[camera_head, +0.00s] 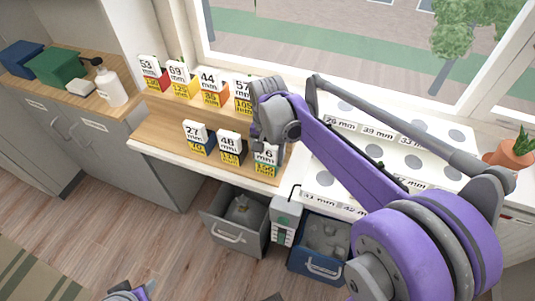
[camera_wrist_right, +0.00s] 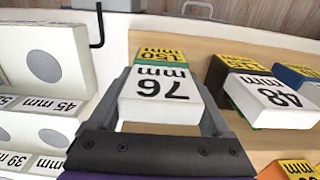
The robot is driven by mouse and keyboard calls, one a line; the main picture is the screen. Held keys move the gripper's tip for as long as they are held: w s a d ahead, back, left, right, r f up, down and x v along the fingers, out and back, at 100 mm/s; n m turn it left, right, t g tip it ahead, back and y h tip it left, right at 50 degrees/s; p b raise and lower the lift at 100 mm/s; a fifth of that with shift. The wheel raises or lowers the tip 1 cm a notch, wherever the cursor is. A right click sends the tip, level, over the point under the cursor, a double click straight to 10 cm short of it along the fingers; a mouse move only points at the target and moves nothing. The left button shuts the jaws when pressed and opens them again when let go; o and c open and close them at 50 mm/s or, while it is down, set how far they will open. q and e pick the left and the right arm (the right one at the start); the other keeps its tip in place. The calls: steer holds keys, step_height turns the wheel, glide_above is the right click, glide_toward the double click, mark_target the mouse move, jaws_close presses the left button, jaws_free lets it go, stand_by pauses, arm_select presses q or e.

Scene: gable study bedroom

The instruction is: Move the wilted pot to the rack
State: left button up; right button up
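A terracotta pot with a green plant (camera_head: 512,152) stands at the far right of the head view, on the sill; I cannot tell whether it is wilted. No object is clearly marked as the rack. A white board with grey round spots and mm labels (camera_head: 393,158) lies left of the pot. My right gripper (camera_head: 268,140) is far left of the pot, at the 76 mm block (camera_wrist_right: 160,95). Its fingers flank the block in the wrist view; whether they press it is unclear. Only a bit of my left gripper (camera_head: 127,293) shows at the bottom edge.
Several labelled blocks stand in two rows on the wooden counter (camera_head: 160,130), including the 48 mm block (camera_wrist_right: 275,100) close beside my right gripper. A grey open bin (camera_head: 236,238) and a blue one (camera_head: 318,265) are below the counter. A bottle (camera_head: 110,88) stands left.

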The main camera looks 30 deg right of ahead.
steer(key=shift+o, duration=1.3)
steer(key=shift+r, duration=0.25)
step_height(320, 180, up, 11)
steer(key=shift+r+p, duration=0.15)
steer(key=shift+p, duration=0.5)
steer(key=shift+s+r, duration=0.15)
steer(key=s+a+f+n+t, duration=0.2)
steer(key=s+a+f+n, duration=0.1)
steer(key=s+f+n, duration=0.2)
steer(key=s+a+f+n+t, duration=0.3)
steer(key=s+f+n, duration=0.2)
steer(key=s+f, duration=0.5)
steer(key=shift+s+a, duration=0.4)
steer(key=shift+s, duration=0.05)
